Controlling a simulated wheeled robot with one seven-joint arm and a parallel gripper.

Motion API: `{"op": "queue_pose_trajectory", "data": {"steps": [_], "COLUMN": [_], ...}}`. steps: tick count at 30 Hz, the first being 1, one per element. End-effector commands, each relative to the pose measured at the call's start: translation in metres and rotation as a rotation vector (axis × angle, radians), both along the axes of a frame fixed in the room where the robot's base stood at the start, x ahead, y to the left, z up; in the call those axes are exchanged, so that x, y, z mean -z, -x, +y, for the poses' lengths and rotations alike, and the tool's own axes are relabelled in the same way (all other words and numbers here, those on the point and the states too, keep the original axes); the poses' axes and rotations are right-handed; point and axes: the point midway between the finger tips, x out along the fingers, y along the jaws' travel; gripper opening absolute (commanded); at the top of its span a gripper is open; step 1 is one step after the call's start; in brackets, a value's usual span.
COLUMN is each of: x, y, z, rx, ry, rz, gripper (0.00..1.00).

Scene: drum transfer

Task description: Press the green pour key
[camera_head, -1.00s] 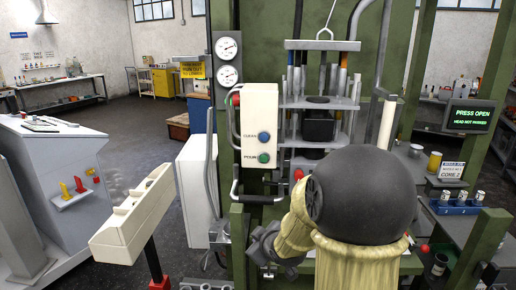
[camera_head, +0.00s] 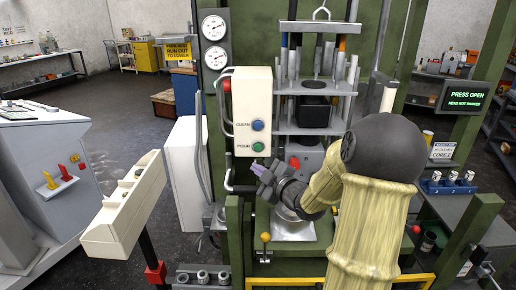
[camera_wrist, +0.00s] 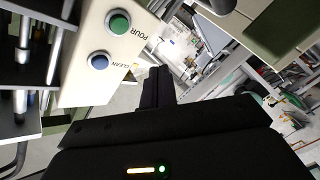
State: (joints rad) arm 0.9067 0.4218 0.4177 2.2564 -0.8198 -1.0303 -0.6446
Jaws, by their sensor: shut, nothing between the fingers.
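The green pour key (camera_head: 258,146) is a round button low on a cream control box, beside the word POUR. The blue clean key (camera_head: 258,125) sits just above it. In the wrist view the green key (camera_wrist: 118,22) and the blue key (camera_wrist: 98,61) show at upper left, with the picture turned. My gripper (camera_head: 256,168) is shut and empty, just below the green key in the head view. In the wrist view its closed fingers (camera_wrist: 157,88) point past the box's edge, apart from both keys.
The cream box (camera_head: 252,90) has a red knob at its upper left and a bent grey rail on its left side. The green press frame (camera_head: 374,40) stands behind. A cream pedestal panel (camera_head: 126,205) stands at front left. A yellow-topped lever (camera_head: 265,237) rises below my gripper.

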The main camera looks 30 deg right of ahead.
Motion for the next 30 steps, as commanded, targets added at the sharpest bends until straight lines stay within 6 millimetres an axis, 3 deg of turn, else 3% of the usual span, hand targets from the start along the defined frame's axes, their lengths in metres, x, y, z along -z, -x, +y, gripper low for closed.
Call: {"op": "queue_pose_trajectory", "data": {"steps": [18,30], "x": [0.0,0.0], "y": [-0.061,-0.071], "z": [-0.034,-0.039], "rx": [0.006,0.006], "ry": [0.0,0.0], "rz": [-0.001,0.001], "gripper": [0.0,0.0]}}
